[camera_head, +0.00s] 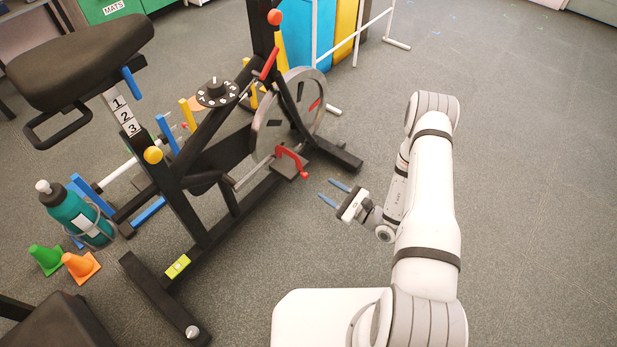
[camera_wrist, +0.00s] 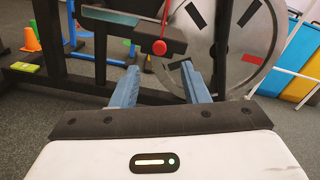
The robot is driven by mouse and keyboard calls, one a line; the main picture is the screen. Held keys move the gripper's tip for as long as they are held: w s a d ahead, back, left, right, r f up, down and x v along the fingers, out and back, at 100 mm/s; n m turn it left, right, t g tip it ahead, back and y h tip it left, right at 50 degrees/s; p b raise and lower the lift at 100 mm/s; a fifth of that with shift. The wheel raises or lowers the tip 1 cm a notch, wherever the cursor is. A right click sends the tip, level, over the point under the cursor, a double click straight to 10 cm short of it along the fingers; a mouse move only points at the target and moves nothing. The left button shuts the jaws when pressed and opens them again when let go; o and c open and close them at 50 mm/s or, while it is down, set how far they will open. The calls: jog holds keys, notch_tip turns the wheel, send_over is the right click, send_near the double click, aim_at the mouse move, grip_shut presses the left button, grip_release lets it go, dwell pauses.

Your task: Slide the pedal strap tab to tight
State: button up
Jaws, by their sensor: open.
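A red pedal strap (camera_head: 291,157) arches over the dark pedal (camera_head: 286,172) on the near side of the exercise bike. In the wrist view, a round red tab (camera_wrist: 159,47) hangs at the near edge of the dark pedal (camera_wrist: 120,28), below a thin red strip. I cannot tell how tight the strap is. My gripper (camera_head: 334,193) is open and empty, to the right of the pedal and apart from it. In the wrist view, its two blue fingers (camera_wrist: 160,72) point toward the bike, with the red tab showing between and beyond their tips.
The grey flywheel (camera_head: 290,108) stands behind the pedal, and the black bike frame (camera_head: 185,205) runs to its left. A teal bottle (camera_head: 85,218), a green cone (camera_head: 45,258) and an orange cone (camera_head: 81,266) are at the left. The floor around my gripper is clear.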

aim_at(307, 176)
jog(key=b+x, duration=0.2)
jog(key=x, duration=0.5)
jog(key=shift+w+a, duration=0.2)
jog(key=shift+a, duration=0.05)
grip_shut()
dwell(0.4)
